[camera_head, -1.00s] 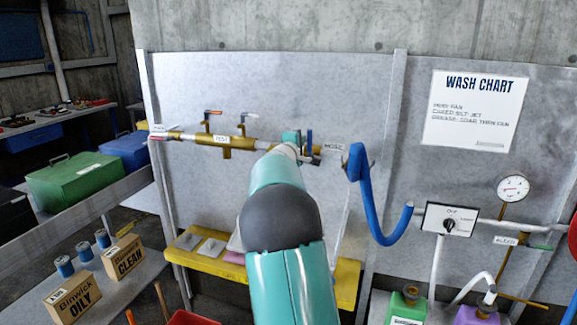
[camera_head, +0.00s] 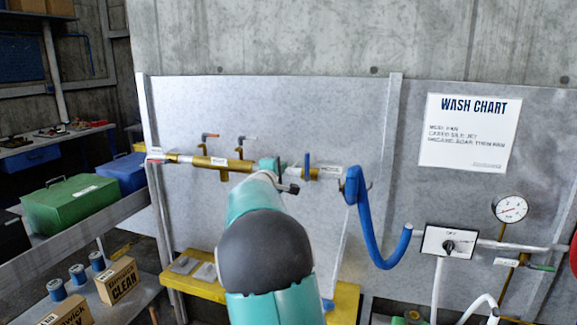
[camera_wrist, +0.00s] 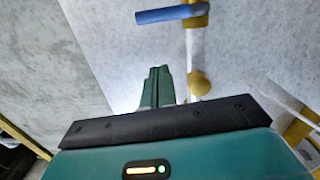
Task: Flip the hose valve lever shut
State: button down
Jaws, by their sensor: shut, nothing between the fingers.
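In the wrist view the blue lever (camera_wrist: 170,14) runs sideways at the top, joined to a brass stem. My gripper (camera_head: 268,163) is left of the lever in the head view, close to the pipe. In the wrist view my gripper's green fingers (camera_wrist: 158,72) are together and empty, below the lever with a visible gap. My arm hides part of the pipe.
A blue hose (camera_head: 365,215) hangs right of the valve. Two smaller levers stand left on the brass pipe (camera_head: 222,162). A yellow shelf (camera_head: 346,298) is below. A selector box (camera_head: 449,242) and gauge (camera_head: 511,209) are at right. The panel above the pipe is bare.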

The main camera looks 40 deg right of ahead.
jog(key=v, duration=0.5)
jog(key=shift+a+f, duration=0.15)
dwell(0.3)
jog(key=s+a+f+m+y, duration=0.2)
jog(key=s+a+f+y, duration=0.2)
jog(key=s+a, duration=0.5)
jog(key=s+a+f+m+g+y, duration=0.1)
jog(key=s+a+f+y, duration=0.3)
jog(key=a, duration=1.5)
jog(key=s+a+f+m+y, duration=0.2)
jog(key=s+a+f+y, duration=0.2)
jog(key=s+a+y, duration=0.4)
jog(key=s+a, duration=0.7)
jog(key=s, duration=0.1)
jog(key=shift+s+f+m+g, duration=0.25)
jog(key=shift+f+m+g, duration=0.1)
jog(key=shift+m+g, duration=0.05)
jog(key=shift+s, duration=0.1)
